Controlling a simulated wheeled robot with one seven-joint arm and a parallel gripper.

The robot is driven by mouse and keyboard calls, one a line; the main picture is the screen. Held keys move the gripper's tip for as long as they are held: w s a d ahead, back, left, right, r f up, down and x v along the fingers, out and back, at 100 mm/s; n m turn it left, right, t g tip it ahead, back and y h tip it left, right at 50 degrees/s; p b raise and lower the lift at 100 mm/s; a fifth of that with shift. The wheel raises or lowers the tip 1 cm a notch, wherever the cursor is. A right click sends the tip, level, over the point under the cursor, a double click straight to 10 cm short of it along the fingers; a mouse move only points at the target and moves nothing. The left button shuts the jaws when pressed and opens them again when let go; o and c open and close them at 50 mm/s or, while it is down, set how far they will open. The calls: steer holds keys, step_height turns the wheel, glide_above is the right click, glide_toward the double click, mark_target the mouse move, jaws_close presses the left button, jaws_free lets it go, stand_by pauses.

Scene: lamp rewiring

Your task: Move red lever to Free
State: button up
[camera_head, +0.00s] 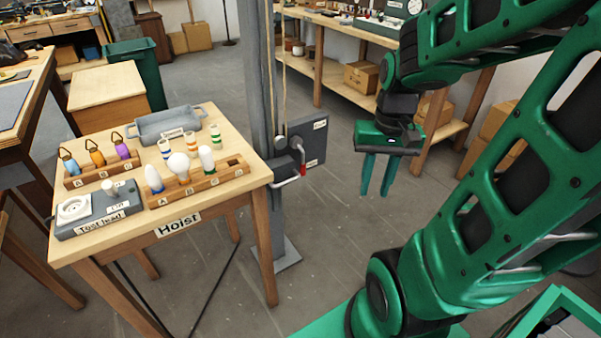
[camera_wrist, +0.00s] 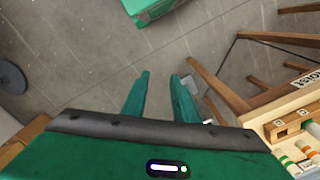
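The red lever (camera_head: 303,169) is a small red grip on a bent metal arm, hanging down at the front of a grey box (camera_head: 313,145) on the hoist post. Small white labels (camera_head: 320,124) are on the box, too small to read surely. My gripper (camera_head: 375,190) hangs fingers down, to the right of the lever and apart from it. Its two green fingers are parted with nothing between them. They also show in the wrist view (camera_wrist: 160,78), over bare floor. I cannot make out the lever in the wrist view.
The grey hoist post (camera_head: 262,90) stands on a floor plate beside the wooden Hoist table (camera_head: 240,180). That table carries bulbs, coloured holders, a grey tray (camera_head: 168,124) and a test-lead box (camera_head: 105,208). A shelf with cartons stands behind. Floor between post and gripper is clear.

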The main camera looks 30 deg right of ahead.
mark_target(303, 174)
steer(key=w+a+f+m+t+y, duration=0.2)
steer(key=w+f+m+t+y, duration=0.55)
steer(key=w+f, duration=1.65)
steer(key=w+d+f+m+t+h, duration=0.2)
steer(key=w+d+m+t, duration=0.25)
steer(key=m, duration=0.45)
steer(key=w+d+f+m+t+h, duration=0.25)
steer(key=d+m+t, duration=0.35)
steer(key=m, duration=0.4)
steer(key=shift+y, duration=0.3)
steer(key=x, duration=1)
steer(key=shift+w+d+f, duration=0.15)
steer(key=shift+w+f, duration=0.15)
jaws_close()
